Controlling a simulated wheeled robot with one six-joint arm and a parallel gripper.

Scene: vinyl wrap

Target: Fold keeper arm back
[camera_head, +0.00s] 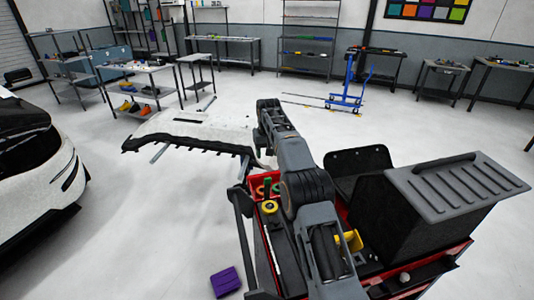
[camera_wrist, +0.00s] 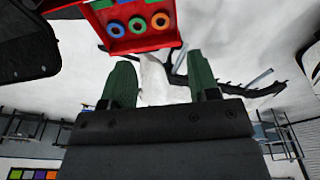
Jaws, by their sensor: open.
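No part is clearly recognisable as the keeper arm in either view. My gripper (camera_wrist: 161,84) shows in the wrist view with its two green fingers apart and nothing visibly held between them. A white bumper panel (camera_head: 205,127) with a dark lower edge rests on a stand on the floor, beyond the cart. Part of a pale panel shows between and past the fingers in the wrist view, with a dark edge (camera_wrist: 232,86). The fingers appear clear of the red tray (camera_wrist: 103,43).
The red tray holds coloured rings (camera_wrist: 137,25). A yellow tape roll (camera_head: 269,208) lies beside my arm, and a black box with a ribbed grey lid (camera_head: 458,182) stands right. A purple item (camera_head: 225,281) lies on the floor. A white car (camera_head: 35,165) stands left.

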